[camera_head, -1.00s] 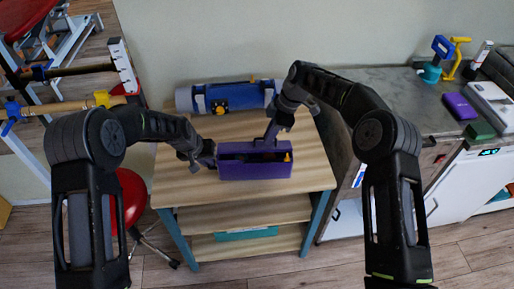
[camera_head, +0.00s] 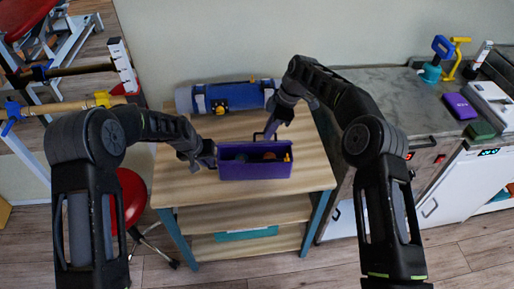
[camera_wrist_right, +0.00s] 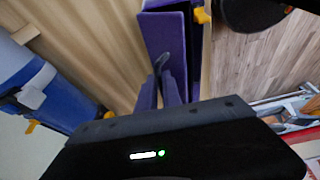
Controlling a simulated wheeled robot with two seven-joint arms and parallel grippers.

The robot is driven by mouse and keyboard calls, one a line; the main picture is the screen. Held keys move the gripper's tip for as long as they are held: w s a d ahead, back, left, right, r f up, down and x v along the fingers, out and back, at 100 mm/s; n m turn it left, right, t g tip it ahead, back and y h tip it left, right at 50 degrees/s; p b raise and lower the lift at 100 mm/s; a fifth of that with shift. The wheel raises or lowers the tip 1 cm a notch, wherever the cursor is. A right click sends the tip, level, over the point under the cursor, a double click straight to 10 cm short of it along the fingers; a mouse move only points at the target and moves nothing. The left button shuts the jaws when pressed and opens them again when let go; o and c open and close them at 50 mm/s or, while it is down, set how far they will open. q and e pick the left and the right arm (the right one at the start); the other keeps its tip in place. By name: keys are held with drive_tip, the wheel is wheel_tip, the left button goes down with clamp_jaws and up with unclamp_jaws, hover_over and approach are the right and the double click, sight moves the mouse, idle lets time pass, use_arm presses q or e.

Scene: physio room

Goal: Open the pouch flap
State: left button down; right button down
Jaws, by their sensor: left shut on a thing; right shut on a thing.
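The purple pouch (camera_head: 256,172) lies on the wooden top of a small shelf unit, its mouth facing up with several small coloured items inside. My left gripper (camera_head: 212,161) is shut on the pouch at its left end. My right gripper (camera_head: 270,132) is shut at the far side of the pouch, above the mouth, on what appears to be the flap; the flap is hard to make out in the head view. In the right wrist view its fingers (camera_wrist_right: 160,72) close against a purple panel (camera_wrist_right: 165,35) of the pouch.
A blue and grey roll (camera_head: 235,97) lies behind the pouch against the wall. The wooden top (camera_head: 310,170) is bare around the pouch. A grey counter (camera_head: 400,95) with a purple block (camera_head: 459,105) stands at the right; a red stool (camera_head: 130,198) is at the left.

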use_arm(q)
drive_tip(key=shift+s+f, duration=0.1)
drive_tip(key=shift+f, duration=0.05)
use_arm(e)
drive_tip(key=shift+w, duration=0.7)
drive_tip(key=c, duration=1.6)
unclamp_jaws()
drive_tip(key=shift+c, duration=0.2)
use_arm(q)
drive_tip(key=c, duration=1.5)
unclamp_jaws()
drive_tip(key=shift+r, duration=0.2)
drive_tip(key=shift+r+p, duration=0.8)
drive_tip(key=shift+r, duration=3.6)
use_arm(e)
drive_tip(key=shift+r, duration=0.85)
